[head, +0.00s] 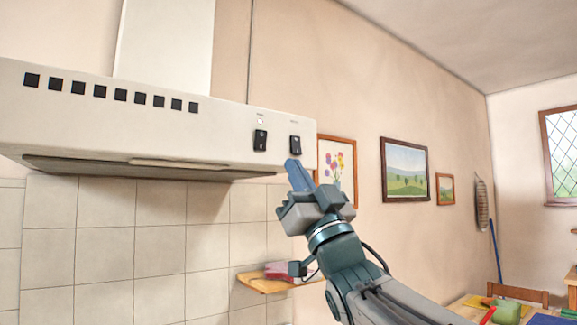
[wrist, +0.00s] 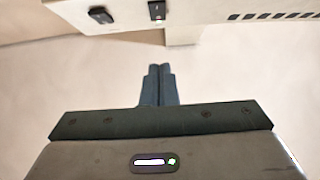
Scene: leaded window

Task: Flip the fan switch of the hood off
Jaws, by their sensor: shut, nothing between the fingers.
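The white range hood (head: 180,115) is at the upper left of the head view. In the wrist view, turned over, the same left switch (wrist: 157,10) lies ahead of the fingertips and the right switch (wrist: 100,15) is off to the left. My gripper (head: 292,163) is shut and empty, its tips appearing just below the right switch in the head view. In the wrist view the closed fingers (wrist: 158,68) look apart from both switches.
A row of black vent holes (head: 120,95) is left of the switches. Below the hood are wall tiles (head: 160,240) and a small wooden shelf (head: 262,284) with a reddish item. Framed pictures (head: 404,170) hang on the right wall. A table (head: 470,303) stands at lower right.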

